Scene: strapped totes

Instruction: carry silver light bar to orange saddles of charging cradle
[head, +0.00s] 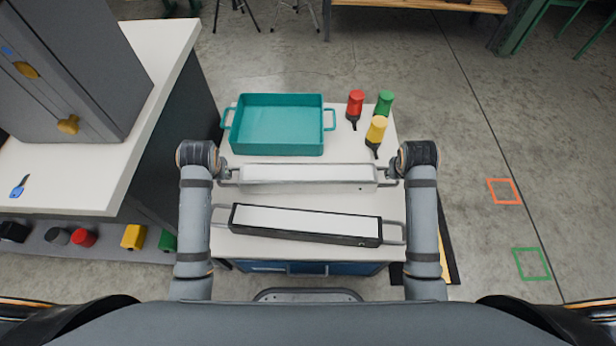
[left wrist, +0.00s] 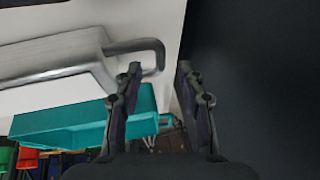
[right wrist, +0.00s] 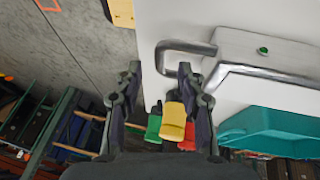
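The silver light bar (head: 308,175) lies across the white table top behind a dark-framed bar. It has a bail handle at each end. My left gripper (head: 226,174) is at its left handle, and my right gripper (head: 391,172) is at its right handle. In the left wrist view the fingers (left wrist: 159,68) are open, with the handle end (left wrist: 158,55) showing between the tips. In the right wrist view the fingers (right wrist: 159,68) are also open, with the other handle (right wrist: 165,56) between the tips. Contact cannot be told. No charging cradle or orange saddles are identifiable.
The dark-framed bar (head: 305,224) lies in front of the silver one. A teal tote (head: 278,150) stands behind, with red (head: 355,104), green (head: 384,103) and yellow (head: 376,130) bottles to its right. A white counter (head: 60,190) is at left. Floor at right is open.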

